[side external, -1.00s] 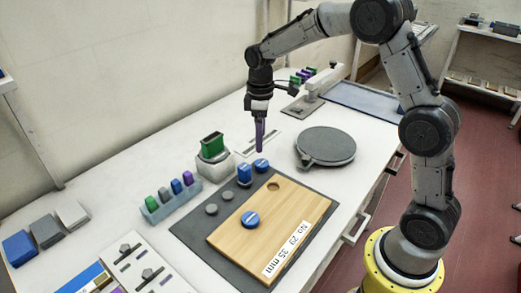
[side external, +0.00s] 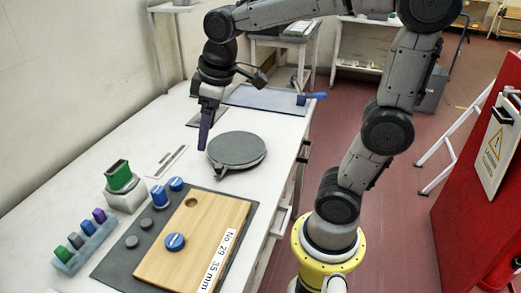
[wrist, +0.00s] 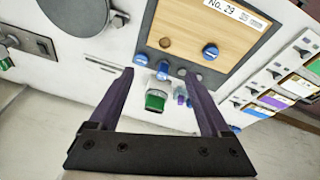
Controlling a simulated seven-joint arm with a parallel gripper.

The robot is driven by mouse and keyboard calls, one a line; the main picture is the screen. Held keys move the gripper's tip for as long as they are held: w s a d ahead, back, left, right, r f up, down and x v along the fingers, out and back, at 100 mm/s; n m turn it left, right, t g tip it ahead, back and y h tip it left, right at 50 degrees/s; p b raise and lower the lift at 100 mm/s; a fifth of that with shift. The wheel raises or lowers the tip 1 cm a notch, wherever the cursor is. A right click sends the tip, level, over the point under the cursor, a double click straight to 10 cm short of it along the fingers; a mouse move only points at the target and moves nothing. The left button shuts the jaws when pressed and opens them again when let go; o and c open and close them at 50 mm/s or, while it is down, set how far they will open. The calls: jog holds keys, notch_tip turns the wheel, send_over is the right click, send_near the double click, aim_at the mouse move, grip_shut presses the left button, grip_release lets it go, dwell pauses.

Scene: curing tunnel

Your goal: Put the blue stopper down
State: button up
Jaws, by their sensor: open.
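One blue stopper (side external: 175,242) sits on the wooden board (side external: 215,232), which has an empty round hole (side external: 191,203) near its far end. A taller blue stopper (side external: 159,196) and a low blue one (side external: 176,184) stand beside the board, at the far end of the dark mat. My gripper (side external: 203,147) points down above the white table, beyond the stoppers and near the round grey plate. In the wrist view its purple jaws (wrist: 159,72) are apart, with nothing held between them. The board's stopper (wrist: 210,52) shows there too.
A green block on a white stand (side external: 118,176) and a rack of coloured blocks (side external: 85,245) stand left of the mat. Two grey discs (side external: 146,223) (side external: 131,241) lie on the mat. The round grey plate (side external: 236,150) is right of my gripper.

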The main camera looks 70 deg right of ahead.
jog(key=s+a+f+m+t, duration=0.1)
jog(key=s+f+m+t, duration=0.1)
jog(key=s, duration=1)
jog(key=shift+s+a+m+t, duration=0.2)
jog(key=shift+s+m+t, duration=0.15)
jog(key=shift+m, duration=0.15)
